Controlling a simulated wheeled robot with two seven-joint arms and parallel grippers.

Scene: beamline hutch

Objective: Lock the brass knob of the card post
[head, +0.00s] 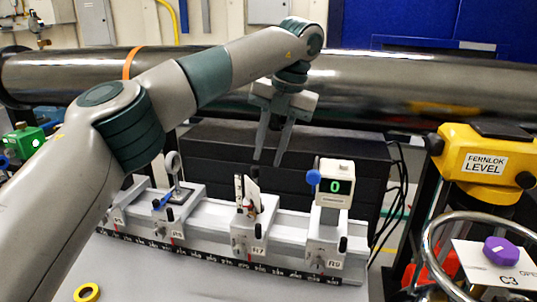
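My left gripper (268,161) hangs above and slightly right of the card, fingers pointing down. The fingers are apart with nothing between them, and they do not appear to touch the post. My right gripper is out of view.
A long dark pipe (400,85) runs behind. A yellow level (485,160) and a metal handwheel (428,248) crowd the right.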

